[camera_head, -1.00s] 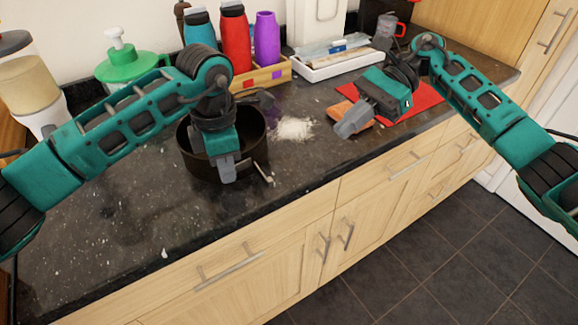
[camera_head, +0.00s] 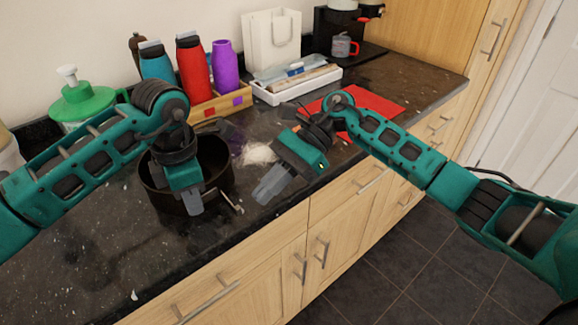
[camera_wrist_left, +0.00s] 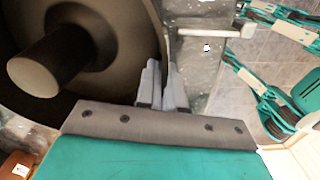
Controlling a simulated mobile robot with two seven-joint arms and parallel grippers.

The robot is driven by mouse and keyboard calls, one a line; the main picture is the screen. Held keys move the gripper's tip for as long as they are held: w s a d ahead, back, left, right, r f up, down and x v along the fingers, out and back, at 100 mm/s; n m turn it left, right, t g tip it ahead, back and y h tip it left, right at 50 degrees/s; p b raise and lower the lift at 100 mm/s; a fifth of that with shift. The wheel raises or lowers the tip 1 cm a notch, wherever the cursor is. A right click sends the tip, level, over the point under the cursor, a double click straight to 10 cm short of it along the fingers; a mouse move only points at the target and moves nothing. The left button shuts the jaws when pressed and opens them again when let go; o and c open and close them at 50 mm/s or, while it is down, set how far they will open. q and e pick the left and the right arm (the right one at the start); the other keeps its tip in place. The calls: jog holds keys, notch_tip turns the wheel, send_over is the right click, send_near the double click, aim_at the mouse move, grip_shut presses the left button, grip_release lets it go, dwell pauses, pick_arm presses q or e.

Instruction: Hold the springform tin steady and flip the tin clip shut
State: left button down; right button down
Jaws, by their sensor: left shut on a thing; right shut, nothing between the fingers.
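The springform tin (camera_head: 158,199) is dark and round and stands on the counter at left. It fills the left of the left wrist view (camera_wrist_left: 128,25), with a round stub inside. My left gripper (camera_head: 194,207) is shut on the tin's near wall; its fingers (camera_wrist_left: 163,85) straddle the rim in the left wrist view. The tin clip (camera_head: 231,202) is a thin pale lever sticking outward from the tin's right side; it also shows in the left wrist view (camera_wrist_left: 212,32). My right gripper (camera_head: 265,192) is shut and empty, right of the clip and apart from it.
Behind the tin stand a green-lidded container (camera_head: 88,104) and a wooden caddy (camera_head: 207,110) with bottles. A white tray (camera_head: 297,91) and red mat (camera_head: 375,101) lie further right. White powder (camera_head: 257,154) is on the dark counter. The counter's front edge is close.

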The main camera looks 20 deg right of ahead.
aim_at(240, 213)
jog(key=shift+s+a, duration=0.2)
jog(key=shift+a, duration=0.45)
jog(key=shift+s+a, duration=0.2)
jog(key=shift+a, duration=0.45)
jog(key=shift+s+a+m+t, duration=0.25)
jog(key=shift+s+m+t, duration=0.05)
jog(key=shift+m+t, duration=0.35)
jog(key=shift+s+a+m+t, duration=0.25)
jog(key=shift+s+m+t, duration=0.05)
jog(key=shift+m+t, duration=0.3)
jog(key=shift+s+a+m+t, duration=0.2)
jog(key=shift+a+m+t, duration=0.2)
jog(key=shift+a, duration=0.75)
jog(key=shift+s+a+m+t, duration=0.2)
jog(key=shift+a+m+t, duration=0.2)
jog(key=shift+a, duration=0.8)
jog(key=shift+s+a+m+t, duration=0.2)
jog(key=shift+a+m+t, duration=0.2)
jog(key=shift+a, duration=0.75)
